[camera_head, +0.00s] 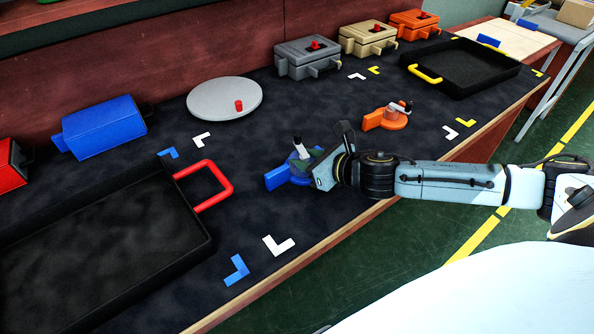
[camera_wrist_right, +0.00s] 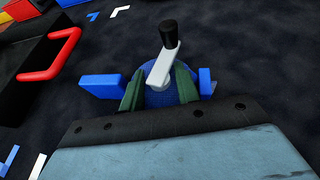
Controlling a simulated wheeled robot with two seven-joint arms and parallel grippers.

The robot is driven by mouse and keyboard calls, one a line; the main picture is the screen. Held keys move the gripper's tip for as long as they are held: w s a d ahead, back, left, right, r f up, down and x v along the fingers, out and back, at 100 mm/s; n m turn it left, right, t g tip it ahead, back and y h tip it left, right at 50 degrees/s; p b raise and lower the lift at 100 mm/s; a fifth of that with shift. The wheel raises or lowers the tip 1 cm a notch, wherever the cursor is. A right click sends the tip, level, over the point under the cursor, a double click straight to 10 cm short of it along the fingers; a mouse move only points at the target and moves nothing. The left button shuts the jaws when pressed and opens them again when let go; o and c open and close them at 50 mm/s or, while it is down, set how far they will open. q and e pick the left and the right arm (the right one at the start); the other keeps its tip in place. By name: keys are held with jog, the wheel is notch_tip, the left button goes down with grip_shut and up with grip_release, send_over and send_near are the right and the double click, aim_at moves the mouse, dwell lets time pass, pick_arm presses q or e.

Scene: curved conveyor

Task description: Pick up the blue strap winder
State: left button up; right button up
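The blue strap winder (camera_head: 276,179) is at the table's front, partly hidden by my right gripper (camera_head: 305,162). It also shows in the right wrist view (camera_wrist_right: 104,87), with a blue round body, blue blocks at both sides and a grey crank with a black knob. In that view my right gripper (camera_wrist_right: 159,88) has its two green fingers apart, straddling the round body below the crank. I cannot tell whether the fingers touch it. The winder appears to rest on the table. My left gripper is not in view.
An orange winder (camera_head: 396,119) lies farther right. A black tray with a red handle (camera_head: 207,187) is at left, and another black tray (camera_head: 462,68) is at far right. A grey disc (camera_head: 224,99) and a blue box (camera_head: 104,127) stand behind. Corner marks lie on the dark tabletop.

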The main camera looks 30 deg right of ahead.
jog(key=shift+w, duration=0.2)
jog(key=shift+c, duration=0.4)
grip_shut()
jog(key=shift+r, duration=0.1)
